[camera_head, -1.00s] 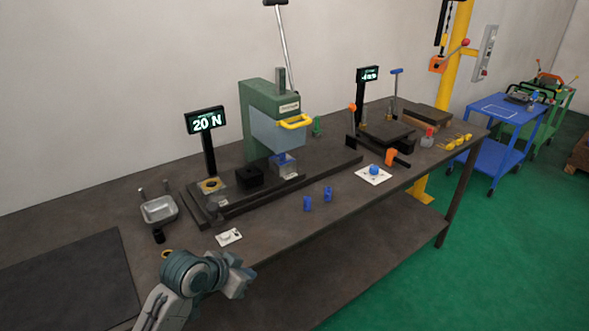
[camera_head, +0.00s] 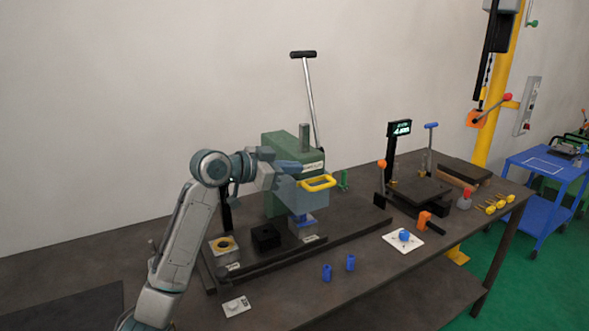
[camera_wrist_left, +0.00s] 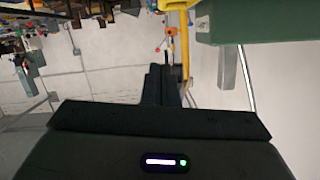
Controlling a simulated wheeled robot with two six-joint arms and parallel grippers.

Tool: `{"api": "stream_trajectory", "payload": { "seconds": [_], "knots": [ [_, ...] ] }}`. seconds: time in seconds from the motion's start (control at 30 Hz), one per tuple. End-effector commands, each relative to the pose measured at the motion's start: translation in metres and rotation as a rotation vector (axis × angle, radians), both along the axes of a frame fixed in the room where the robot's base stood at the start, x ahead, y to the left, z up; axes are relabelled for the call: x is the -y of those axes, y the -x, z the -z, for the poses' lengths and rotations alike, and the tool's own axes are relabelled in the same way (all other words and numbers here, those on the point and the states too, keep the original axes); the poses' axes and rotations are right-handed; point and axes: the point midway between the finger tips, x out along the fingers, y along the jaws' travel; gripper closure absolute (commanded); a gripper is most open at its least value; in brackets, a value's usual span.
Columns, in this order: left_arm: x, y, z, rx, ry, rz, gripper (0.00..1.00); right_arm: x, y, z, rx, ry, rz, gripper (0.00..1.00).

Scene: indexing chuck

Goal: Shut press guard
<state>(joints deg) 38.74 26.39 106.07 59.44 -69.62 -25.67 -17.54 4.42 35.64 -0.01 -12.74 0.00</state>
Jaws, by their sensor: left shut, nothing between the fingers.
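The green press (camera_head: 282,145) stands on the bench. Its grey-blue guard panel (camera_head: 312,203) hangs at the front, with a yellow handle (camera_head: 318,182) at its top. The panel's lower edge is above the blue-topped fixture (camera_head: 302,220), leaving a gap. My left gripper (camera_head: 296,169) is shut and empty, in front of the press and just left of the handle; whether it touches the guard is unclear. In the left wrist view its dark fingers (camera_wrist_left: 162,85) show close together beside a yellow bar I cannot identify. My right gripper is out of view.
A long press lever (camera_head: 310,100) rises behind the press. A black block (camera_head: 266,237) sits left of the fixture. Two blue parts (camera_head: 327,272) and a white switch plate (camera_head: 236,306) lie on the front bench. A second station (camera_head: 420,190) stands right.

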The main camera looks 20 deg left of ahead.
Motion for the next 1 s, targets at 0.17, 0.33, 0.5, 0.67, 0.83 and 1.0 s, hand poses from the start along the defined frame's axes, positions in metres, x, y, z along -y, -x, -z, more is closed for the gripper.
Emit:
{"api": "stream_trajectory", "payload": {
  "seconds": [0.17, 0.33, 0.5, 0.67, 0.83, 1.0],
  "knots": [
    [0.021, -0.027, 0.004, -0.004, 0.006, 0.003, 1.0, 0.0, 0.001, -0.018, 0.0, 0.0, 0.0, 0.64],
    [0.041, -0.055, 0.012, -0.004, 0.006, 0.002, 1.0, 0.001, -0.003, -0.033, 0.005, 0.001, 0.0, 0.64],
    [0.042, -0.064, 0.037, -0.007, 0.0, -0.001, 1.0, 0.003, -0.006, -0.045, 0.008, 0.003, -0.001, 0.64],
    [0.04, -0.066, 0.053, -0.003, -0.001, -0.001, 1.0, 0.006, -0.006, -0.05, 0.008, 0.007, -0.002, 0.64],
    [0.039, -0.066, 0.059, -0.002, 0.0, -0.001, 1.0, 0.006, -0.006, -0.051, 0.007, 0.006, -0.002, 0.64],
    [0.039, -0.066, 0.059, -0.001, -0.001, 0.0, 1.0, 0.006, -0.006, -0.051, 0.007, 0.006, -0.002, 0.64]
  ]
}}
